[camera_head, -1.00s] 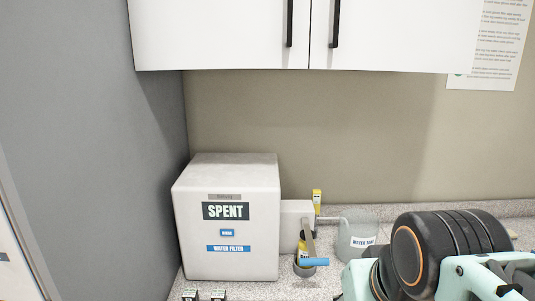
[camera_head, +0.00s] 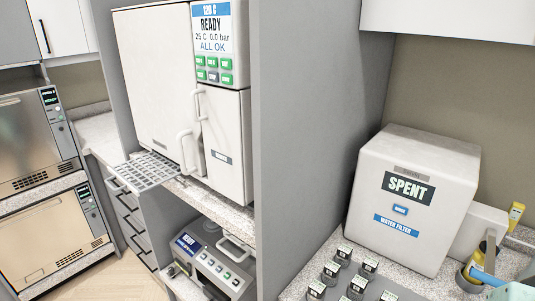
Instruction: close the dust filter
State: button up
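A tall white autoclave (camera_head: 160,75) stands left of centre, with a screen reading READY and ALL OK. A grey perforated panel (camera_head: 148,171) sticks out flat at its foot on the left. It may be the dust filter, but I see no readable label on it. A narrow white door (camera_head: 224,140) with a handle and a small dark label sits under the screen and looks shut. My gripper is not in view.
A grey partition (camera_head: 305,130) separates the autoclave from a white box (camera_head: 420,190) marked SPENT and WATER FILTER. A smaller machine (camera_head: 213,266) sits below the autoclave. Stacked ovens (camera_head: 40,150) stand at the left; floor shows there.

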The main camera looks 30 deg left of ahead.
aim_at(132, 186)
jog(key=u, duration=2.3)
jog(key=i+j, duration=0.45)
